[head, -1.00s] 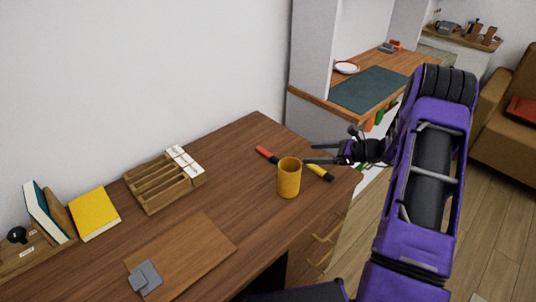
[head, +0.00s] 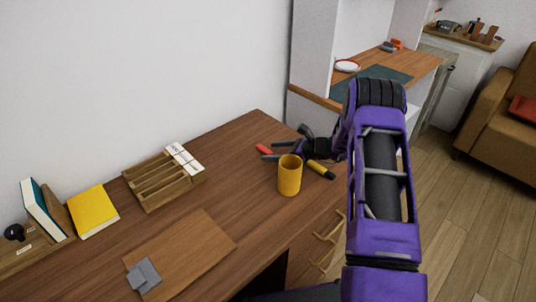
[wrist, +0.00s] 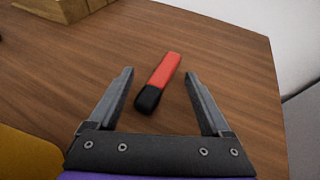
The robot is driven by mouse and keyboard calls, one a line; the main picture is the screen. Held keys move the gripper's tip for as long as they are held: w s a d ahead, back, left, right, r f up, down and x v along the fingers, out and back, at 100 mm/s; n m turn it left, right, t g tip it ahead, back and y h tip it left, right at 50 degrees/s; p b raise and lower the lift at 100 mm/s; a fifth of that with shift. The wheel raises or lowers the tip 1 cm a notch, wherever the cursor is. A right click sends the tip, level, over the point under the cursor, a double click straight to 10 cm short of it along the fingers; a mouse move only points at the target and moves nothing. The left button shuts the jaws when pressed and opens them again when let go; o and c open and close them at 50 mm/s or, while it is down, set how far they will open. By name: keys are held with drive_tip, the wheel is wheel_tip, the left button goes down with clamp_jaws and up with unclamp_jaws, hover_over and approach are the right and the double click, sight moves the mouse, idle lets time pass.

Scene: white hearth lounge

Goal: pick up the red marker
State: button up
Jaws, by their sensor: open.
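The red marker (wrist: 167,72), with a black end, lies on the brown wooden desk. In the wrist view it lies ahead of my gripper (wrist: 160,83), its black end between the two open fingers and its red end pointing away. In the head view only part of the red marker (head: 263,149) shows, beside the tips of my gripper (head: 268,151). My gripper is open and empty, low over the desk behind the yellow mug. I cannot tell its exact height above the desk.
A yellow mug (head: 289,177) stands just in front of my gripper, with a yellow marker (head: 320,169) at its right. A wooden rack (head: 160,180) stands to the left. The desk (head: 235,150) is bare between rack and red marker.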

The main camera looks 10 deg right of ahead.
drive_tip(key=shift+w+a+f, duration=0.25)
drive_tip(key=shift+a, duration=0.15)
clamp_jaws()
